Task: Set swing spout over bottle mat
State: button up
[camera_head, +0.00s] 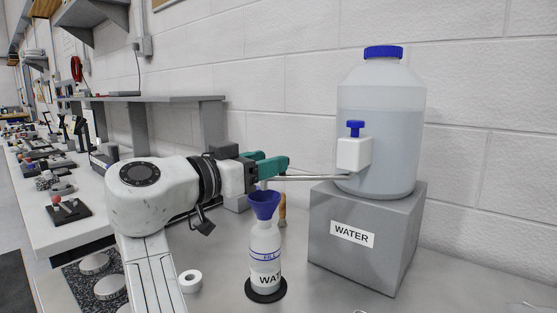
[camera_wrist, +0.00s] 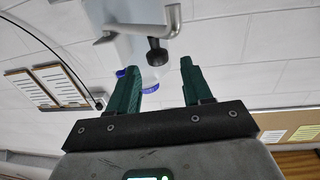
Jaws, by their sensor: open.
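The swing spout (camera_head: 315,178) is a thin metal tube running left from the white tap block (camera_head: 354,154) of the water jug (camera_head: 381,125). Its left end lies by my gripper (camera_head: 268,165), just above the blue funnel (camera_head: 264,204). The funnel sits in an upright bottle (camera_head: 265,250) on the round black bottle mat (camera_head: 281,291). In the wrist view, my gripper's teal fingers (camera_wrist: 155,75) are apart with nothing clearly held. A bent metal tube, seemingly the spout (camera_wrist: 140,34), shows beyond the fingertips. Contact between fingers and spout cannot be told.
The jug stands on a grey box (camera_head: 366,235) labelled WATER, near the block wall. A white roll (camera_head: 190,281) lies left of the bottle, and a wooden-handled item (camera_head: 283,208) is behind it. The counter right of the bottle, before the box, is mostly clear.

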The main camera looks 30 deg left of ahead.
jog(key=v, duration=0.5)
jog(key=shift+s, duration=0.4)
